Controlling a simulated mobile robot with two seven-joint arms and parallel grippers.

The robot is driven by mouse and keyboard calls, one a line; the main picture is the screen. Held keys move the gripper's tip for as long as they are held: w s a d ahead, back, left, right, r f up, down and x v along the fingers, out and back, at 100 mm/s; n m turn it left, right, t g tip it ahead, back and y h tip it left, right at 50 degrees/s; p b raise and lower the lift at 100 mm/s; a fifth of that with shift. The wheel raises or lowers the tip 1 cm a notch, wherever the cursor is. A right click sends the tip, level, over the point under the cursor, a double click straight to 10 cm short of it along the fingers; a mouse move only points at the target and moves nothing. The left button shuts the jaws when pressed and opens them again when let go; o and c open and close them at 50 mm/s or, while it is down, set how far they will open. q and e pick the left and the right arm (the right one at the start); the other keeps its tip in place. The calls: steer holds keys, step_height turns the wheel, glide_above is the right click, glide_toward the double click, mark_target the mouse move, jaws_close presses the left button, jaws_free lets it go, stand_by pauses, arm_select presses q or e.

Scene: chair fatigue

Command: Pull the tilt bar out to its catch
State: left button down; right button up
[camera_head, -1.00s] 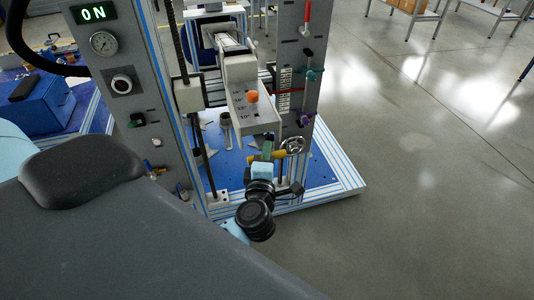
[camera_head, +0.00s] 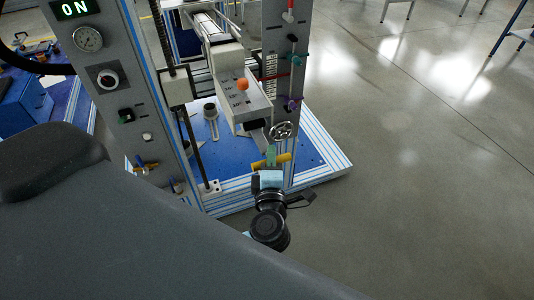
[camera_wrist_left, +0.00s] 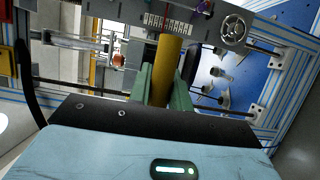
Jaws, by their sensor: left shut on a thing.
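The tilt bar shows as a short grey bar (camera_head: 258,138) coming out below a light box with an orange knob. At its outer end is a yellow cross handle (camera_head: 284,158), lying roughly crosswise. My left gripper (camera_head: 271,157), with green fingers, is shut on this handle in front of the rig. In the left wrist view, the yellow handle (camera_wrist_left: 168,60) stands between the two green fingers (camera_wrist_left: 160,85). The fingers hide part of it. The catch cannot be made out. My right gripper is not in view.
The light box (camera_head: 240,100) and a grey column (camera_head: 285,60) stand behind the handle. A handwheel (camera_head: 282,130) is close to its right. The blue base (camera_head: 310,150) with striped rails lies below. Open floor (camera_head: 420,190) is on the right.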

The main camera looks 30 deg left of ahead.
arm_select(q)
steer(key=c, duration=1.7)
jaws_free()
steer(key=shift+d+f, duration=0.15)
steer(key=shift+d, duration=0.05)
steer(key=o, duration=0.4)
steer(key=shift+s, duration=0.15)
steer(key=shift+a, duration=0.1)
